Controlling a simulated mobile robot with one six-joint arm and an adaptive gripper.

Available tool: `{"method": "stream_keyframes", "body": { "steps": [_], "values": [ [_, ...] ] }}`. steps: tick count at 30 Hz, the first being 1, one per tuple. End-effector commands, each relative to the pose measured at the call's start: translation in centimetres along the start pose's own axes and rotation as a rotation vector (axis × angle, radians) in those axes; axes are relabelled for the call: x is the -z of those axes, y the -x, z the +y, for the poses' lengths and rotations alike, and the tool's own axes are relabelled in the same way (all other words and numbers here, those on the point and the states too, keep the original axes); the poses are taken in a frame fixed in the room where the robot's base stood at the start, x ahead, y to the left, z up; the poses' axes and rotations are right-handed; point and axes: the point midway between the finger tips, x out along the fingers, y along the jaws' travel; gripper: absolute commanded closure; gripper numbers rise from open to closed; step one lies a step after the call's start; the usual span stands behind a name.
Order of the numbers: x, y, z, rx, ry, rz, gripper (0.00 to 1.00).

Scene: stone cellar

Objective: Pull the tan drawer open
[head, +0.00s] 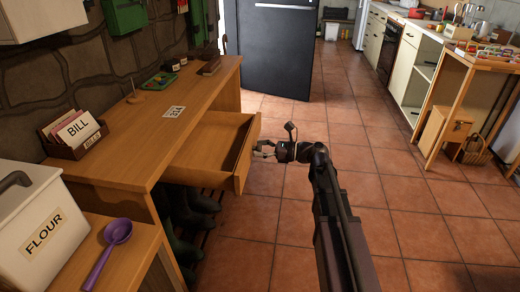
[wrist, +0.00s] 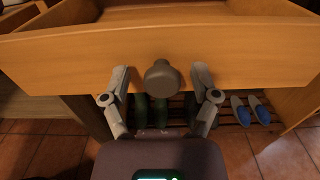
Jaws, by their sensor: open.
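The tan drawer (head: 247,153) stands pulled well out of the wooden desk in the head view, and its inside looks empty. In the wrist view the drawer's front (wrist: 265,55) spans the picture, with a dark round knob (wrist: 162,82) at its middle. My gripper (head: 262,150) is just in front of the drawer front. In the wrist view my gripper (wrist: 161,73) is open, with one finger on each side of the knob. The fingers look apart from the knob. In the head view the knob cannot be made out clearly behind my gripper.
The desk (head: 135,140) carries a bill box (head: 75,138) and small items. Boots (head: 190,212) stand under it, and blue shoes (wrist: 248,110) sit on a low rack. A flour bin (head: 40,220) and purple scoop (head: 110,245) are at front left. Tiled floor right of the drawer is clear.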

Motion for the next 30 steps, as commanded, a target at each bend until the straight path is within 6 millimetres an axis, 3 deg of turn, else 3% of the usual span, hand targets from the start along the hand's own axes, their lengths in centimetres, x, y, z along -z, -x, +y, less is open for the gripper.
{"method": "stream_keyframes", "body": {
  "steps": [11,30],
  "values": [
    [0.0,2.5,0.0,0.003,0.000,0.000,0.22],
    [0.0,10.7,0.1,-0.001,0.000,0.000,0.22]
  ]
}}
